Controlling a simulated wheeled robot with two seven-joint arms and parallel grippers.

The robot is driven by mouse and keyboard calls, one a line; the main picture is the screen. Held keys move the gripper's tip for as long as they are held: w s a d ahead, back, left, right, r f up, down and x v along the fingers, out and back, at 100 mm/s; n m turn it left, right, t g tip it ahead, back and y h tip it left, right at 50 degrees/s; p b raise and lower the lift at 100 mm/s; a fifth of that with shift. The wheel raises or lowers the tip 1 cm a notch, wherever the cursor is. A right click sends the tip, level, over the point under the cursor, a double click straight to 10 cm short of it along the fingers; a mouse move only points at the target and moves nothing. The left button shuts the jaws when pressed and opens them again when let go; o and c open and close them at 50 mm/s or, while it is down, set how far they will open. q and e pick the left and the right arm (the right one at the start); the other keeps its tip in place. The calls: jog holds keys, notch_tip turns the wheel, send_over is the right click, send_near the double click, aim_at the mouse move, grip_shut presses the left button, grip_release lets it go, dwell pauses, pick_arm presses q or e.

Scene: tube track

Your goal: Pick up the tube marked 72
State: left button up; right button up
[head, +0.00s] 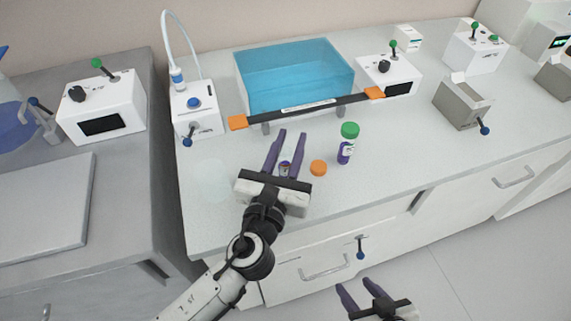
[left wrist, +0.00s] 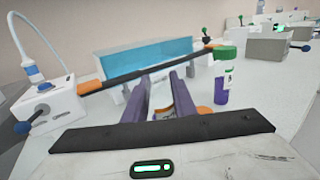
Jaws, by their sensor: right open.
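My left gripper (head: 292,133) reaches over the bench with its purple fingers partly closed. A small tube (head: 285,168) with a white and dark label sits between the fingers near their base and fills the gap. It also shows between the fingers in the left wrist view (left wrist: 159,98), partly hidden. A purple tube with a green cap (head: 346,146) stands upright to the right, apart from the gripper. No number is legible on either tube. My right gripper (head: 356,294) is open and empty in front of the bench, at the bottom of the head view.
An orange cap (head: 318,168) lies on the bench just right of my left gripper. A black bar with orange ends (head: 310,107) and a blue water tank (head: 295,77) stand behind. A white box with a hose (head: 197,110) is at left. The right front bench is clear.

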pick_arm(q)
jog(key=shift+c, duration=0.9)
